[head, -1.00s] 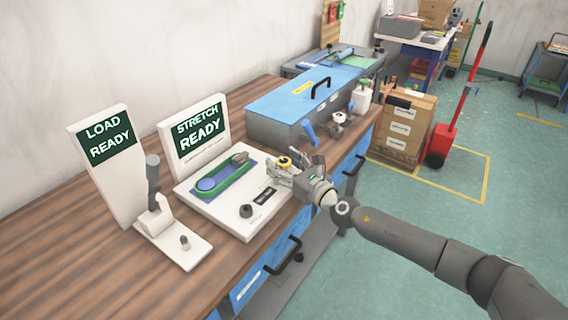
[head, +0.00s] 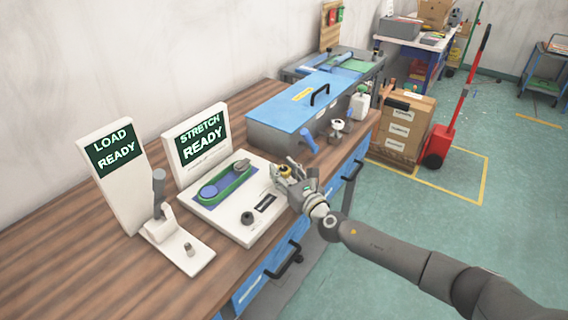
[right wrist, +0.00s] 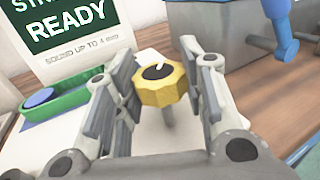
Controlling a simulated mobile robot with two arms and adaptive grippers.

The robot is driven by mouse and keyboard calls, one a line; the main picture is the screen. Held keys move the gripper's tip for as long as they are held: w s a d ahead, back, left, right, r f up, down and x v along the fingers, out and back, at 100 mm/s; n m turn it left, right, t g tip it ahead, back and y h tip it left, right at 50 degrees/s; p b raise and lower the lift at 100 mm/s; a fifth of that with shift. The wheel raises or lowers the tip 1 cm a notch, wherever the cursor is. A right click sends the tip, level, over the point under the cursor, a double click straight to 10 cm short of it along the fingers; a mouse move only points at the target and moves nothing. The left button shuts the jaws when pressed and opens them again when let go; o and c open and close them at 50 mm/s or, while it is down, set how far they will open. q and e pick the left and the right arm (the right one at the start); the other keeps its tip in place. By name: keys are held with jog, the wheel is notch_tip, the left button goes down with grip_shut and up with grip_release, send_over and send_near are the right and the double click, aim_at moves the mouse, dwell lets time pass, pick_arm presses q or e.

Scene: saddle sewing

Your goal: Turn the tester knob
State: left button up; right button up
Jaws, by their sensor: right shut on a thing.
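The tester (head: 243,229) is a white slab on the bench, with a green loop on a blue pad (head: 226,186) and an upright screen (head: 199,140) reading "STRETCH READY". Its yellow faceted knob (right wrist: 160,86) has a dark top with a white mark and sits on a grey stem. My right gripper (head: 284,168) is at the knob, at the slab's right side. In the right wrist view its fingers stand on both sides of the knob, shut on it. The fingers partly hide the knob in the head view. My left gripper is not in view.
A white stand (head: 112,160) reading "LOAD READY" with a grey lever (head: 159,190) stands left of the tester. A blue-lidded box (head: 306,97) stands behind it, with a white bottle (head: 360,103) to the right. The bench's front left is clear.

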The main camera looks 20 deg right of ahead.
jog(key=shift+a+r+m+h+p, duration=0.1)
jog(key=shift+r+m+h+p, duration=0.3)
jog(key=shift+m+h+p, duration=0.55)
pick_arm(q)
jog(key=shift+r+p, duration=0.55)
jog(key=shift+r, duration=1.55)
pick_arm(e)
jog(key=shift+f+m+t+h, duration=0.15)
jog(key=shift+m+h, duration=0.15)
jog(key=shift+h, duration=0.45)
jog(key=shift+f+m+t+h, duration=0.15)
jog(key=shift+m+h, duration=0.1)
jog(key=shift+h, duration=0.45)
jog(key=o, duration=1)
jog(key=shift+f, duration=0.1)
jog(key=shift+s, duration=0.2)
jog(key=s, duration=1.1)
jog(key=shift+s, duration=0.3)
